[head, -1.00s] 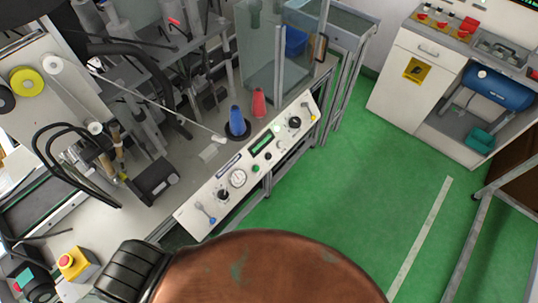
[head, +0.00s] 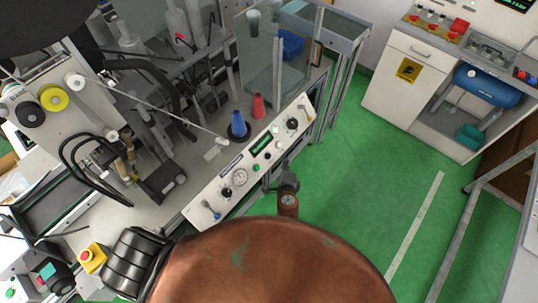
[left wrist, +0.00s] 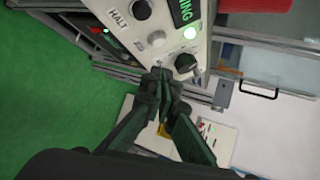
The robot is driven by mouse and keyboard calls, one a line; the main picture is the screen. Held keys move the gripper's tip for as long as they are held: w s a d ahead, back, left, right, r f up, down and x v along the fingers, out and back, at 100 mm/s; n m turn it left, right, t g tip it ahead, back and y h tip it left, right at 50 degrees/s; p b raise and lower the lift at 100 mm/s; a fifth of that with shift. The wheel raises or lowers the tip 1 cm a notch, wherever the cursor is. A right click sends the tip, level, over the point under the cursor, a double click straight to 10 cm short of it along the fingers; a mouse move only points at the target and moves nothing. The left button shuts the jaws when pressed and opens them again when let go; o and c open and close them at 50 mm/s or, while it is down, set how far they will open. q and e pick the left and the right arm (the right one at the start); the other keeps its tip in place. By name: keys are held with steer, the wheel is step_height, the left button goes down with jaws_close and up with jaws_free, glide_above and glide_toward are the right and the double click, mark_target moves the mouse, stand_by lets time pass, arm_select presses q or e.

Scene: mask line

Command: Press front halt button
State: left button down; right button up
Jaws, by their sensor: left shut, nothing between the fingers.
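The white control panel (head: 208,200) runs along the front of the machine bench, with dials, knobs and small buttons. I cannot tell which control the label marks. My left gripper (head: 283,179) is shut and empty in front of the panel. Its fingertips (left wrist: 160,76) are close to the lower black knob; contact is unclear.
A yellow box with a red button (head: 92,257) stands on the bench at lower left. Blue (head: 238,124) and red (head: 258,106) cones stand behind the panel. A glass guard (head: 262,60) rises further back. Green floor (head: 350,190) is clear to the right.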

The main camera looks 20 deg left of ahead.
mark_target(268, 156)
arm_select(q)
steer(key=shift+w+d+r, duration=0.1)
steer(key=shift+d+r, duration=0.15)
steer(key=shift+r, duration=0.6)
steer(key=a+f+b, duration=0.1)
steer(key=a+f, duration=0.1)
steer(key=w+a+f+b, duration=0.1)
steer(key=a+b, duration=0.1)
steer(key=w+a+f+b, duration=0.1)
steer(key=a+f, duration=0.1)
steer(key=shift+w+a+f, duration=0.15)
steer(key=shift+a+f, duration=0.05)
steer(key=shift+f, duration=0.15)
stand_by(1.0)
steer(key=shift+a+f+b, duration=0.1)
steer(key=shift+b, duration=0.2)
